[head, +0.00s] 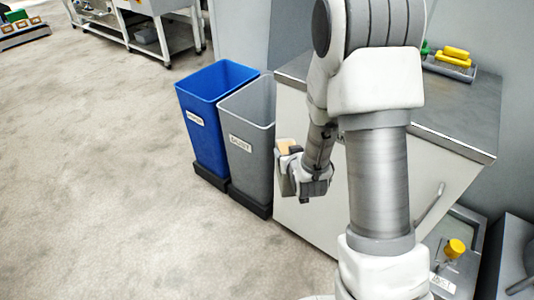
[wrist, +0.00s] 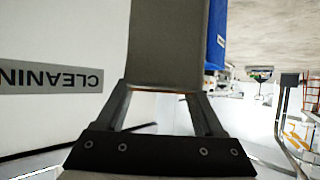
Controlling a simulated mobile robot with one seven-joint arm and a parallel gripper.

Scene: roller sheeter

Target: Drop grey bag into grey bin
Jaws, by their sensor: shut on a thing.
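The grey bin (head: 249,140) stands upright and open-topped on the floor, with a white label on its front. My gripper (head: 289,160) is just right of the bin in the head view, a little below its rim level in the picture. In the wrist view my gripper (wrist: 158,98) is shut on the grey bag (wrist: 166,45), which fills the space between the fingers and reaches the top of the picture. I cannot make out the grey bin in the wrist view.
The blue bin (head: 215,115) stands touching or close to the grey bin's left side. A white cabinet with a grey top (head: 470,115) stands right of the bins, behind my arm. A tray with yellow things (head: 450,65) lies on it. The carpet (head: 100,180) at left is clear.

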